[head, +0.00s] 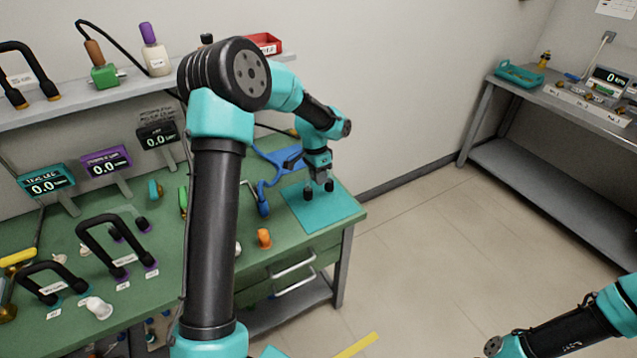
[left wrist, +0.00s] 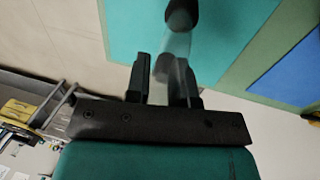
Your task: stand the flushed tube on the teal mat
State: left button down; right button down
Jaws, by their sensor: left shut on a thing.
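The teal mat (head: 322,212) lies on the right end of the green bench and fills the top of the left wrist view (left wrist: 130,25). My left gripper (head: 319,188) is over the mat, pointing down. In the left wrist view my left gripper (left wrist: 164,78) is shut on a clear tube (left wrist: 178,48) with a dark end (left wrist: 182,14) beyond the fingers. The tube is hard to make out in the head view. I cannot tell whether its lower end touches the mat. My right gripper is not in view; only part of my right arm shows at lower right.
A blue holder (head: 283,158) stands beside the mat, with a blue handled item (head: 262,198) on its left. An orange-capped piece (head: 264,238) sits near the bench's front edge. Black-handled racks (head: 110,245) and small displays (head: 46,184) occupy the bench's left. Clear mat surrounds the gripper.

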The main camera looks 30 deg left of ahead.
pick_arm(q)
jog(key=shift+f, duration=1.35)
jog(key=shift+f, duration=0.1)
jog(key=c, duration=1)
grip_release()
jog(key=r, duration=0.4)
jog(key=a+r, duration=0.1)
jog(key=r, duration=0.3)
jog(key=w+a+r, duration=0.1)
jog(key=r, duration=0.3)
